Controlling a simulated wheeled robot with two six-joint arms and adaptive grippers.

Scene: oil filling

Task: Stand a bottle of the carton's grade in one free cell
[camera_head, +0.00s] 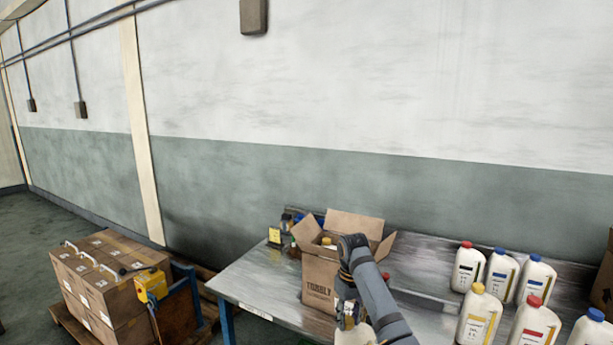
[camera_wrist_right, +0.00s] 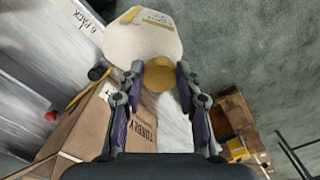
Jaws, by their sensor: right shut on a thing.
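The open cardboard carton (camera_head: 320,280) stands on the metal table with its flaps spread. A yellow cap (camera_head: 326,241) shows inside; most of its inside is hidden. My right gripper (camera_head: 346,312) is low in front of the carton's right side, over a white bottle (camera_head: 354,335) cut by the picture's bottom edge. In the right wrist view my right gripper (camera_wrist_right: 159,72) is shut on the yellow cap (camera_wrist_right: 160,78) of the white bottle (camera_wrist_right: 148,38). The carton (camera_wrist_right: 112,125) is beside it there, printed with lettering. The bottle is outside the carton. My left gripper is not in view.
White bottles with red (camera_head: 468,268), blue (camera_head: 500,275) and yellow (camera_head: 478,315) caps stand at the table's right. A small yellow sign (camera_head: 274,236) and small items are left of the carton. Stacked boxes (camera_head: 105,285) stand on a pallet at left. The table's left front (camera_head: 255,285) is clear.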

